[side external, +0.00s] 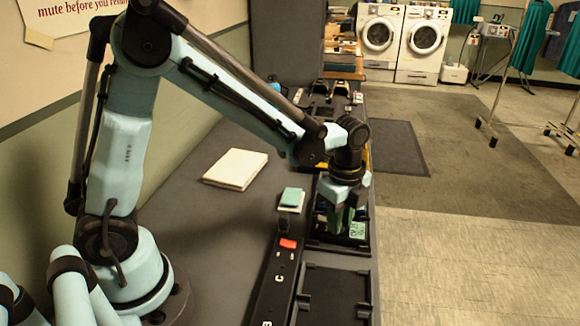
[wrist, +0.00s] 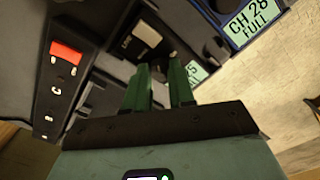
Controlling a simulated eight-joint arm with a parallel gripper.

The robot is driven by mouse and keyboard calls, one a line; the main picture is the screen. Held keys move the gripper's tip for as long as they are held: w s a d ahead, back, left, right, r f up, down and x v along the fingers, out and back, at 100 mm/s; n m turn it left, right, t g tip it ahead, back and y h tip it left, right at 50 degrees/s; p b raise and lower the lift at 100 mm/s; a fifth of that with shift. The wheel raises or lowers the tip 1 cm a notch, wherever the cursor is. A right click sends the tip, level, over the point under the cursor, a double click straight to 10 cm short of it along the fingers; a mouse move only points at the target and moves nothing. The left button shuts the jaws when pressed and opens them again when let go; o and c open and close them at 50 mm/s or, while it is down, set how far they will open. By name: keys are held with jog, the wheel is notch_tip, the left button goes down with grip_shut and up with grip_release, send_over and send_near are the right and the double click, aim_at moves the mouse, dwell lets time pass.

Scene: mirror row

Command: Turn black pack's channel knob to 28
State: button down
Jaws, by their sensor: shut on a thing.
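The black pack (wrist: 118,60) lies under my gripper (wrist: 160,72) in the wrist view. A pale label shows on its face. Its green display (wrist: 196,74) is partly covered by a finger; a "5" shows at its end, and the rest of the reading is hidden. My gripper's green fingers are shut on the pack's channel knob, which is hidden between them. In the side view my gripper (side external: 340,222) points down into the dark tray, beside a lit green display (side external: 357,230) too small to read.
A blue-edged pack (wrist: 226,22) reads "CH 28 FULL". A black strip (side external: 266,304) with a red piece (side external: 288,244) and letters runs along the left. An empty dark tray (side external: 335,297) is nearer the camera. A notepad (side external: 236,169) and a teal-topped block (side external: 291,198) lie on the counter.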

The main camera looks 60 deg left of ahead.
jog(key=m, duration=0.5)
jog(key=shift+m, duration=0.4)
dwell(0.4)
jog(key=c, duration=0.9)
grip_release()
notch_tip(320, 180, up, 12)
jog(key=shift+r, duration=0.1)
jog(key=shift+c, duration=0.2)
